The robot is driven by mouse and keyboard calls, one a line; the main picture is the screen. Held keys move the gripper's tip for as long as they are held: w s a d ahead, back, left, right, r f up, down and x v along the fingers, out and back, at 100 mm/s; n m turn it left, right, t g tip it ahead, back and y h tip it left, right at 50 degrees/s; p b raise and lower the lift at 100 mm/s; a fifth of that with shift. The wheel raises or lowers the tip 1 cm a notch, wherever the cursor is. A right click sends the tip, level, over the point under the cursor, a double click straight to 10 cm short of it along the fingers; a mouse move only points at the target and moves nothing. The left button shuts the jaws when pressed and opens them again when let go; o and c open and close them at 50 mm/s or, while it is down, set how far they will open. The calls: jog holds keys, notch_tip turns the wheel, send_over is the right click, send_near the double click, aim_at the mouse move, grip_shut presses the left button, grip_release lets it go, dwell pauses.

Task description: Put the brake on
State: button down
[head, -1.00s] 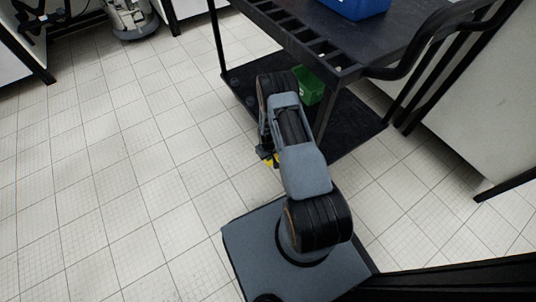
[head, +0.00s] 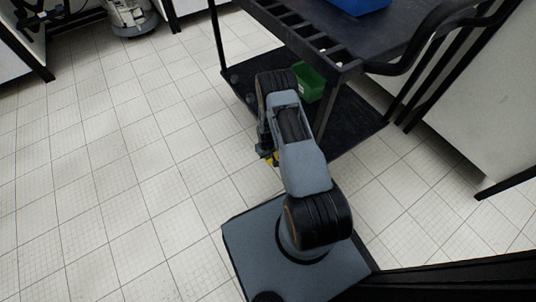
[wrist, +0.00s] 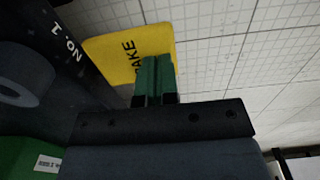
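A yellow brake tab (wrist: 130,50) with black lettering, partly hidden so that only "AKE" reads, sticks out from the dark edge of a cart's lower shelf in the wrist view. Only a small bit of yellow (head: 273,160) shows in the head view, beside my arm. My gripper (wrist: 155,68) has its two green fingers side by side with no clear gap, so it looks shut and empty. The fingertips overlap the tab's lower right part in the wrist view; I cannot tell whether they touch it. In the head view my arm hides most of the tab.
The black cart (head: 345,135) stands ahead, with a green bin (head: 308,84) on its lower shelf and a blue bin (head: 358,5) on top. A white cabinet (head: 480,110) is at right. The tiled floor at left is clear.

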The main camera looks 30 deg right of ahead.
jog(key=shift+a+f, duration=0.15)
jog(key=shift+f, duration=0.05)
jog(key=shift+s+a+f+b, duration=0.1)
jog(key=shift+a+f+b, duration=0.15)
jog(key=shift+f+b, duration=0.3)
jog(key=shift+a+f+b, duration=0.25)
jog(key=shift+f+b, duration=0.25)
jog(key=shift+a+f+b, duration=0.3)
jog(key=shift+f+b, duration=0.6)
jog(key=shift+f, duration=0.15)
jog(key=a+r+p, duration=0.7)
jog(key=r, duration=0.5)
jog(key=shift+s+a, duration=0.3)
jog(key=shift+s, duration=0.15)
jog(key=shift+r, duration=0.1)
